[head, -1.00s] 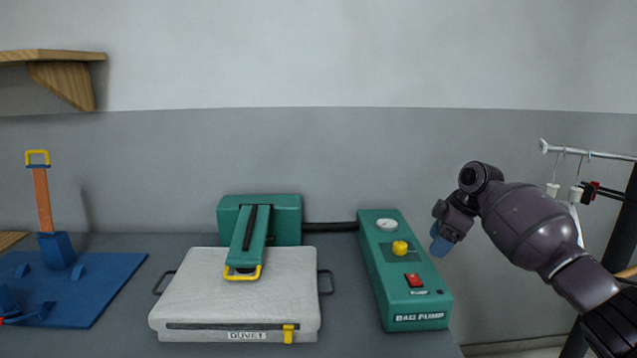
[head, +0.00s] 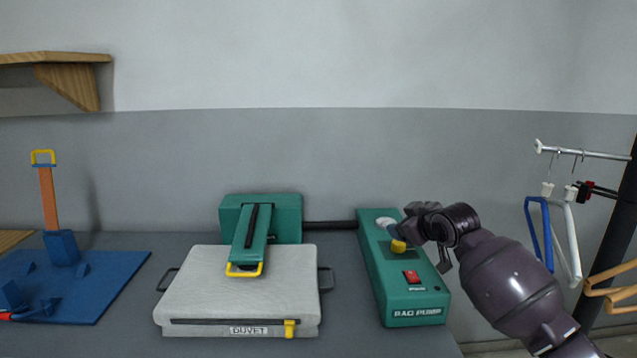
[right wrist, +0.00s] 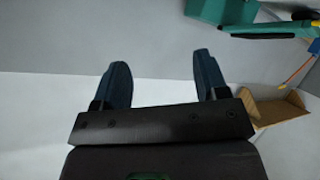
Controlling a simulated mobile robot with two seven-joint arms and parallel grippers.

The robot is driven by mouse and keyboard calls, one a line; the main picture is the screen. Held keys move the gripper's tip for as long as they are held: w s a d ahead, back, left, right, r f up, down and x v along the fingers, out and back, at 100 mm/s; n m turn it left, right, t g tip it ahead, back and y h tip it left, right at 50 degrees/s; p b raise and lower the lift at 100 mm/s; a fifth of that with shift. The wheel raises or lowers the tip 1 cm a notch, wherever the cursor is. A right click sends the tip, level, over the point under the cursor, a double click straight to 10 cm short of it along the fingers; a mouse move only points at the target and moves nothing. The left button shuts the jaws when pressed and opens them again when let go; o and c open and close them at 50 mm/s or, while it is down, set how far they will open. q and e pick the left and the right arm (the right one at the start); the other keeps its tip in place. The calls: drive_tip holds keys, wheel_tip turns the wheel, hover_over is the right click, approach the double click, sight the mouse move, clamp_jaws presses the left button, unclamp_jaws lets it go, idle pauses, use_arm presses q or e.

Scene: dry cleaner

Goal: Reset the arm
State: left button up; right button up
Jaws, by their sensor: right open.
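My right arm comes in from the right in the head view. My left gripper is not in view.
A grey duvet bag (head: 240,296) lies under a green press arm (head: 250,240) left of the pump. A blue board (head: 90,305) is at far left. Hangers (head: 538,232) hang from a rail at right. A wooden shelf (head: 66,80) is at upper left.

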drive_tip(key=shift+m+t+y, duration=0.3)
drive_tip(key=shift+m+t, duration=0.3)
drive_tip(key=shift+t, duration=0.2)
drive_tip(key=s+f, duration=0.4)
drive_tip(key=s+a+f, duration=0.1)
drive_tip(key=s+f, duration=0.1)
drive_tip(key=shift+s+f, duration=0.15)
drive_tip(key=shift+s, duration=0.25)
use_arm(q)
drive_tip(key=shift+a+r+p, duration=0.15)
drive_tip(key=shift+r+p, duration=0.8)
drive_tip(key=shift+p, duration=0.05)
use_arm(e)
drive_tip(key=s+d+f+m+g+h, duration=0.1)
drive_tip(key=s+d+f+m, duration=0.1)
drive_tip(key=s+f, duration=0.6)
drive_tip(key=s+d+f+m+g+h, duration=0.1)
drive_tip(key=s+f, duration=0.7)
drive_tip(key=s, duration=1.3)
drive_tip(key=s+d+f+m+g+h, duration=0.1)
drive_tip(key=s+d+f+m+h, duration=0.1)
drive_tip(key=s+d+f, duration=0.3)
drive_tip(key=s+f+m, duration=0.1)
drive_tip(key=s+f, duration=0.3)
drive_tip(key=s, duration=0.5)
drive_tip(key=shift+s+h, duration=0.3)
drive_tip(key=shift+s, duration=0.05)
